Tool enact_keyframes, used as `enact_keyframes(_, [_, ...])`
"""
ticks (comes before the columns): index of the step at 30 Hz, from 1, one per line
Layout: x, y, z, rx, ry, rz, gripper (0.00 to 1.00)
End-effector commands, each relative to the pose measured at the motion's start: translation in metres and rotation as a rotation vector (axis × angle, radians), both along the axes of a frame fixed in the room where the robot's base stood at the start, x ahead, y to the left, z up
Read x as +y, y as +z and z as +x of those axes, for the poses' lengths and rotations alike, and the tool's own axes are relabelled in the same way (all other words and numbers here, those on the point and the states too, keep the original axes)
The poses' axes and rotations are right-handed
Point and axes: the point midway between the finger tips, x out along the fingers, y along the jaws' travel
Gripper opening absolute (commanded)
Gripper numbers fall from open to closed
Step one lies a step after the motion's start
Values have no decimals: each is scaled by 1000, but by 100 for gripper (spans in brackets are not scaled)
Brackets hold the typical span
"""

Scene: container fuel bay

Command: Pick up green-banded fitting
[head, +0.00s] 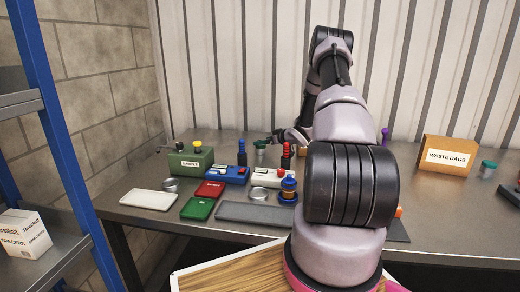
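I cannot clearly make out a green-banded fitting. A small grey-green piece with a green top (260,146) stands toward the back of the bench, but it is too small to tell if it is that fitting. My gripper (276,139) is low over the back of the bench, just right of this piece. The gap between its fingers does not show clearly. A dark blue fitting (242,152) and a red-banded fitting (286,156) stand upright to either side. My arm hides part of the bench.
A blue block (228,174), a white block (272,179), a green box (190,162), red (209,189) and green (198,208) trays, a white tray (148,200) and a blue-and-orange part (288,190) crowd the left. A waste bags box (446,156) stands right.

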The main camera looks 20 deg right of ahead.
Motion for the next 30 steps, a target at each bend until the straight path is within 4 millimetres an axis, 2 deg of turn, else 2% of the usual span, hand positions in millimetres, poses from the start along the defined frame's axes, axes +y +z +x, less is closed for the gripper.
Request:
enact_keyframes(12, [21, -22, 40, 0, -1, 0, 95])
enact_keyframes(21, [23, -24, 44, 0, -2, -1, 95])
enact_keyframes(23, [22, -24, 44, 0, -2, -1, 76])
enact_keyframes(27, [22, -24, 44, 0, -2, -1, 23])
enact_keyframes(29, [22, -24, 44, 0, -2, -1, 0])
enact_keyframes(30, [22, -23, 44, -1, -2, 0, 0])
